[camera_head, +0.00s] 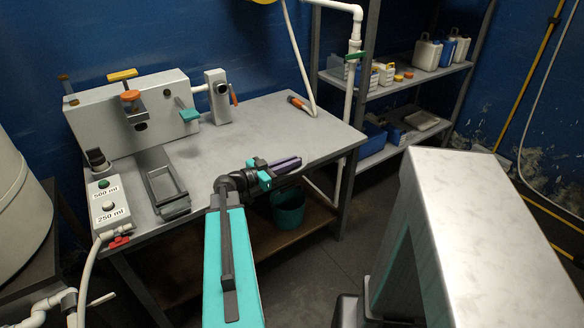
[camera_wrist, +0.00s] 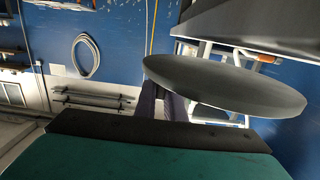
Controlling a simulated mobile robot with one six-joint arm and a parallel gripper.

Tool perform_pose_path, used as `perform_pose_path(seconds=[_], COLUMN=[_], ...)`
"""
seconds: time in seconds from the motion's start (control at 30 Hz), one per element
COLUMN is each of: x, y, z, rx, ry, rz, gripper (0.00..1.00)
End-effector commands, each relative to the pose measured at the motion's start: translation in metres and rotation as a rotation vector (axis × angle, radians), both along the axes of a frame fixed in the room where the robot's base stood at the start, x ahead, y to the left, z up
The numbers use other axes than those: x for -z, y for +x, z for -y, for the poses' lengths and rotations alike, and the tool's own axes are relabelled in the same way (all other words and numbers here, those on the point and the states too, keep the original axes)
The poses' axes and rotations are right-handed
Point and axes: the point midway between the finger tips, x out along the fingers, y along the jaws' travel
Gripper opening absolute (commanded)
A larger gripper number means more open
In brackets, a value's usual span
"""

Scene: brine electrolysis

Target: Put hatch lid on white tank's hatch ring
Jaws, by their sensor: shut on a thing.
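My gripper (camera_head: 287,165) is in front of the work table in the head view, its purple fingers close together and pointing right. In the wrist view the fingers (camera_wrist: 164,106) are shut on a dark grey round disc, the hatch lid (camera_wrist: 225,84), seen nearly edge-on and slightly tilted. The exact grip point is hidden behind the disc. I cannot make out the lid in the head view. A large pale rounded tank (camera_head: 18,215), likely the white tank, is cut off at the left edge of the head view. Its hatch ring is not in view.
The grey table (camera_head: 245,140) carries a valve panel (camera_head: 125,118), a metal tray (camera_head: 164,190) and a button box (camera_head: 108,207). White pipes rise by its right side. Shelves (camera_head: 410,85) with containers stand behind. A teal bucket (camera_head: 288,210) is under the table. Floor at centre is clear.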

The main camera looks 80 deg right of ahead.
Motion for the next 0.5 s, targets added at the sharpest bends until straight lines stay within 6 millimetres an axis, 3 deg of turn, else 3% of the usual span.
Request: perform_pose_path(seconds=[0.23,0.43,0.5], x=[0.000,0.002,0.014], y=[0.000,0.000,0.000], z=[0.004,0.021,0.019], rx=[0.000,0.001,0.000], ry=[-0.001,-0.001,0.003], rz=[-0.001,0.000,-0.001], gripper=[0.00,0.00,0.00])
